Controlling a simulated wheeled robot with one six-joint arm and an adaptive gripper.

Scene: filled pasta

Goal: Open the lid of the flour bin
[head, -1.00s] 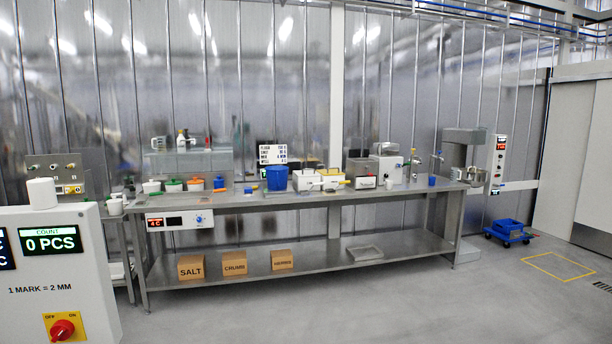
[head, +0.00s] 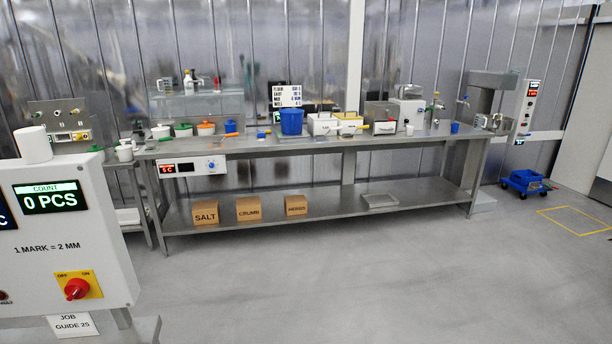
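My gripper is not in view. White lidded bins stand on the far steel workbench in the head view. One white bin (head: 320,127) is left of a bin with a yellow part (head: 349,127), and a bin with a red part (head: 385,128) is further right. Their labels are too small to read, so I cannot tell which is the flour bin. Their tops look shut at this distance. A blue tub (head: 291,122) stands left of them, in front of a sign board (head: 287,96) whose first line seems to read flour.
The workbench (head: 260,146) has a lower shelf (head: 340,204) with boxes marked salt (head: 206,212), crumbs (head: 249,209) and herbs (head: 296,206). A control cabinet (head: 100,262) blocks the near left. A blue cart (head: 527,183) stands far right. Open floor (head: 380,290) lies before the bench.

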